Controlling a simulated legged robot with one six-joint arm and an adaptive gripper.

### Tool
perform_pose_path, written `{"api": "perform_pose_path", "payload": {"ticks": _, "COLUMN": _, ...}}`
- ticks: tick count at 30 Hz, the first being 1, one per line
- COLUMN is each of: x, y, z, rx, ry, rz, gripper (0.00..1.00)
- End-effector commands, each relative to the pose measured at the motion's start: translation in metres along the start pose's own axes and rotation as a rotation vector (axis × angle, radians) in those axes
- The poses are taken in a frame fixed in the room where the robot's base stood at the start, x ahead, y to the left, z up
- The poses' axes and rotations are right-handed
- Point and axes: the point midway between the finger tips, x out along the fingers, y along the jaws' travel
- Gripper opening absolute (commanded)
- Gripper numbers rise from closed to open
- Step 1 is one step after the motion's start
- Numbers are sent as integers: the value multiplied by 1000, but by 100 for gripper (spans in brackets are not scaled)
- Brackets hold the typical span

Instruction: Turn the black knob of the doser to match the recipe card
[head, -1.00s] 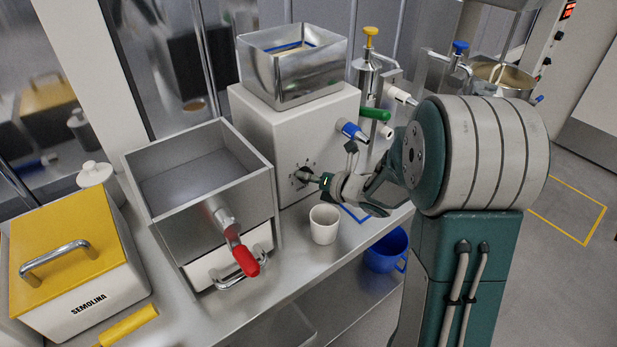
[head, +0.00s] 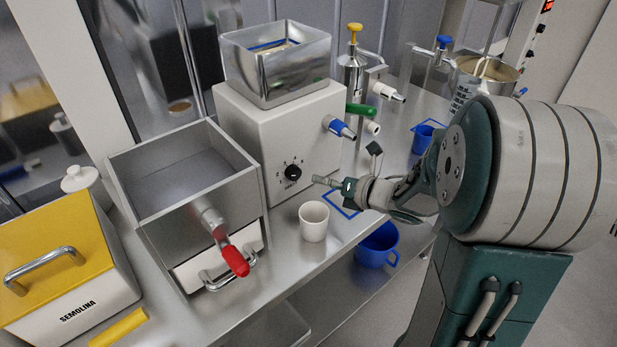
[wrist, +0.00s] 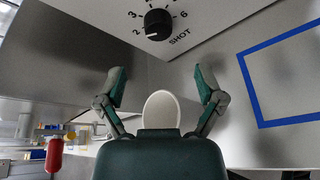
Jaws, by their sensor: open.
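The black knob (head: 292,173) is on the front face of the white doser (head: 240,130), under its metal hopper. In the wrist view the knob (wrist: 158,24) is at the top, inside a ring of numbers with SHOT printed beside it. A pale mark on the knob's lower edge lies near the 2. My gripper (head: 328,183) is right of the knob and apart from it. In the wrist view its two fingers (wrist: 160,76) are spread and empty, below the knob.
A white cup (head: 313,222) stands on the counter below the knob. A blue-outlined square (head: 341,204) is beside it. A metal box with a red-handled lever (head: 235,260) is left of the doser. A blue mug (head: 377,246) sits lower down.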

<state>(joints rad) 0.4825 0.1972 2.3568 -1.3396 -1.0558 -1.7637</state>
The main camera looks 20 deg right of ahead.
Motion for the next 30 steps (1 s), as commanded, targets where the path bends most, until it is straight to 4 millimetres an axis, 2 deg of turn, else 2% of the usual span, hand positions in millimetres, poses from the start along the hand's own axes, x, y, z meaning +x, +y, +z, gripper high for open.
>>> {"api": "perform_pose_path", "payload": {"ticks": 3, "x": -18, "y": 0, "z": 1, "rx": 0, "ry": -3, "rz": -1, "gripper": 87}}
{"api": "perform_pose_path", "payload": {"ticks": 6, "x": -26, "y": -1, "z": 0, "rx": 0, "ry": -1, "rz": -1, "gripper": 87}}
{"api": "perform_pose_path", "payload": {"ticks": 17, "x": -29, "y": 0, "z": 0, "rx": 1, "ry": 0, "rz": -1, "gripper": 86}}
{"api": "perform_pose_path", "payload": {"ticks": 20, "x": -28, "y": 1, "z": 6, "rx": 27, "ry": -19, "rz": -32, "gripper": 86}}
{"api": "perform_pose_path", "payload": {"ticks": 25, "x": -31, "y": 6, "z": 33, "rx": 205, "ry": -139, "rz": -188, "gripper": 86}}
{"api": "perform_pose_path", "payload": {"ticks": 30, "x": -45, "y": 13, "z": 56, "rx": 480, "ry": -320, "rz": -333, "gripper": 86}}
